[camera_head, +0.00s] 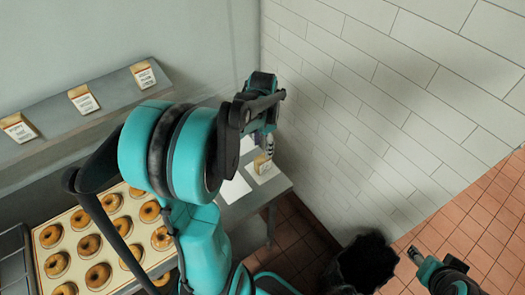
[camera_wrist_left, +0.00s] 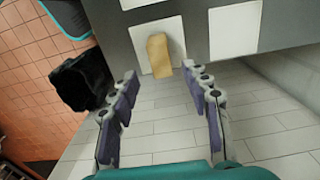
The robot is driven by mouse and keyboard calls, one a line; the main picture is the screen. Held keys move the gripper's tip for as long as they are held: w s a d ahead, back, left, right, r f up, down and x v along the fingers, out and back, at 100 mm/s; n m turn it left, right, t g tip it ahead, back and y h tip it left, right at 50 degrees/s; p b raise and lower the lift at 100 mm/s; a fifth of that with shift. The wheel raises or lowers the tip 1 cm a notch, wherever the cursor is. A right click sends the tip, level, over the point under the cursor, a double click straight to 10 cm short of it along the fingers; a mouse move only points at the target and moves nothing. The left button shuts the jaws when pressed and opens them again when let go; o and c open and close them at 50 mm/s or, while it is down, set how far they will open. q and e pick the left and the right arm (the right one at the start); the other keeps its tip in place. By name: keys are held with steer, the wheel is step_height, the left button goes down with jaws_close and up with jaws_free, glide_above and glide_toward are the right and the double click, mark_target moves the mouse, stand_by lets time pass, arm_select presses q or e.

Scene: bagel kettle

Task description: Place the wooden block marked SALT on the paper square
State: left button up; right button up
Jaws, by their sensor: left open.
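A small tan wooden block (camera_head: 262,164) stands on a white paper square (camera_head: 265,176) near the far right end of the counter; its marking is not readable. In the left wrist view the block (camera_wrist_left: 159,56) overlaps the paper square (camera_wrist_left: 178,31). My left gripper (camera_head: 264,146) is just above and behind the block in the head view. In the left wrist view its fingers (camera_wrist_left: 160,88) are apart with nothing between them, and the block is clear beyond the tips. My right gripper (camera_head: 420,258) shows small at lower right; its jaws are unclear.
Another paper square (camera_head: 234,188) lies beside the first. Three labelled blocks, including a left one (camera_head: 18,128), sit on a grey shelf (camera_head: 110,104). A tray of bagels (camera_head: 99,275) is at lower left. A tiled wall (camera_head: 380,100) borders the counter; a black bin (camera_head: 367,262) stands below.

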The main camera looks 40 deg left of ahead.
arm_select(q)
steer(key=shift+d+r, duration=0.1)
steer(key=shift+r, duration=0.3)
steer(key=s+d+r+n+t, duration=0.1)
steer(key=s+d+r+t, duration=0.2)
steer(key=d, duration=0.6)
steer(key=s+d+r+n+t, duration=0.2)
steer(key=s+d+r+t, duration=0.1)
steer(key=d, duration=0.6)
steer(key=shift+s+r+t, duration=0.25)
steer(key=shift+s+t, duration=0.35)
steer(key=shift+s, duration=0.15)
